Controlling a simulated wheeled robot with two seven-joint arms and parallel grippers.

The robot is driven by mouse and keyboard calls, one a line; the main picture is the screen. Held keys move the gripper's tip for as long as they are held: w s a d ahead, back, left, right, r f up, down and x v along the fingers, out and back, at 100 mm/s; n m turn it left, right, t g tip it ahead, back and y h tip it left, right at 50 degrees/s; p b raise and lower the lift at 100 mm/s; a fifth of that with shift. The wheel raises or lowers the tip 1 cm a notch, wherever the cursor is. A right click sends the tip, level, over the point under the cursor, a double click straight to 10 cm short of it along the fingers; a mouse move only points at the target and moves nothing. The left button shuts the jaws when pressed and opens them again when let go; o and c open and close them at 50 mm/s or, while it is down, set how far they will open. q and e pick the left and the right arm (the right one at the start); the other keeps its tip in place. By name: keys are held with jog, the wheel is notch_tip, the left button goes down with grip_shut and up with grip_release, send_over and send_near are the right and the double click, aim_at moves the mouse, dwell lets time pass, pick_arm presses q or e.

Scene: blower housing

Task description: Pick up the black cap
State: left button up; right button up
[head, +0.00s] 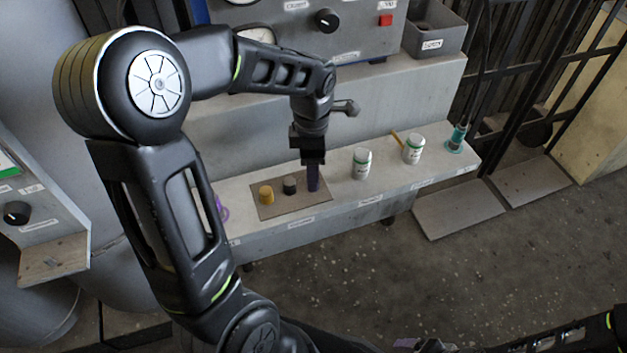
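The black cap (290,187) is a small dark cylinder standing on a flat grey-brown mat (322,205) on the shelf, in the middle of the head view. The finger spacing is not visible. My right arm shows at the bottom right; its gripper is not clearly seen.
Two white labelled cups (361,164) (412,150) stand right of the mat, with a teal object (456,139) near the shelf's right end. A purple ring-like object (220,208) is at the left end. A control box (290,35) and grey bin (436,28) are behind.

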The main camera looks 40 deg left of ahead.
pick_arm(q)
notch_tip(320, 180, down, 3)
jog(key=shift+r, duration=0.15)
jog(key=shift+c, duration=0.2)
dwell(0.3)
grip_shut()
dwell(0.4)
